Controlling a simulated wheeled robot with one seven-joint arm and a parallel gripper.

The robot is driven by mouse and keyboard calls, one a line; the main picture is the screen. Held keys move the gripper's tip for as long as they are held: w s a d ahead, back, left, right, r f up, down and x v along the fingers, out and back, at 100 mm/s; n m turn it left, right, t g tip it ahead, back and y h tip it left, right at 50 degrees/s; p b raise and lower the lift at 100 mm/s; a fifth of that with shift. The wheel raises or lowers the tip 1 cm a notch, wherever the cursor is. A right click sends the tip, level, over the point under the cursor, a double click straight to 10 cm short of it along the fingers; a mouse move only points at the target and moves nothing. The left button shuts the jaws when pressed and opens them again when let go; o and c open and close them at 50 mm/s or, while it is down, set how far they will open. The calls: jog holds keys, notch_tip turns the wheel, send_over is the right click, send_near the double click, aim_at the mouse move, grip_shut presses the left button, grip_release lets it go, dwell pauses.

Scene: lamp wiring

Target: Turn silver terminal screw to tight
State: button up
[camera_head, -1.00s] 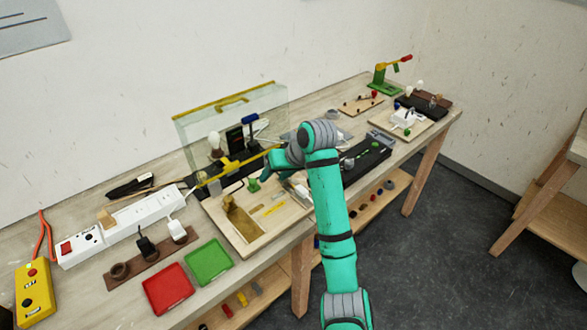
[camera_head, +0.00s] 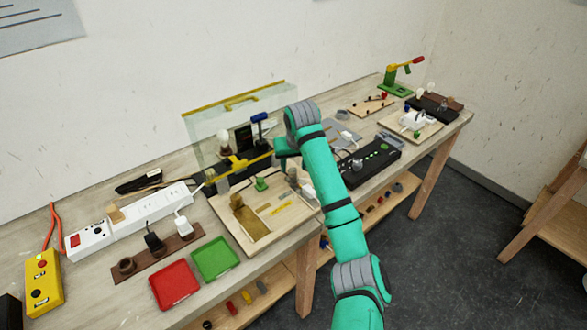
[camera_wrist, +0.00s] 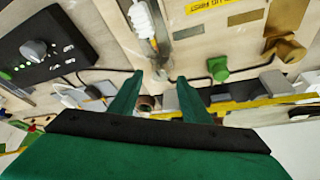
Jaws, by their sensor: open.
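My gripper (camera_wrist: 160,80) is open, with its two green fingers apart and nothing gripped between them in the wrist view. The fingers point at the wooden board (camera_head: 225,212). I cannot make out the silver terminal screw for certain; a small greyish patch lies between the fingertips in the wrist view, too blurred to name. A green knob (camera_wrist: 218,68) and a brass part (camera_wrist: 285,48) sit to the right.
A black control box (camera_head: 370,162) with a dial stands right of the board. A clear panel with a yellow edge (camera_head: 232,100) rises behind. A yellow bar crosses near my gripper. A white power strip (camera_head: 130,220), a red tray (camera_head: 175,286) and a green tray (camera_head: 215,259) lie left.

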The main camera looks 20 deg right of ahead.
aim_at(294, 175)
jog(key=shift+x, duration=1.4)
jog(key=c, duration=1)
jog(key=shift+w+a+m, duration=0.1)
jog(key=shift+m, duration=0.5)
jog(key=shift+c, duration=0.2)
jog(key=shift+h, duration=0.3)
jog(key=o, duration=1)
jog(key=shift+o, duration=0.2)
jog(key=shift+r, duration=0.1)
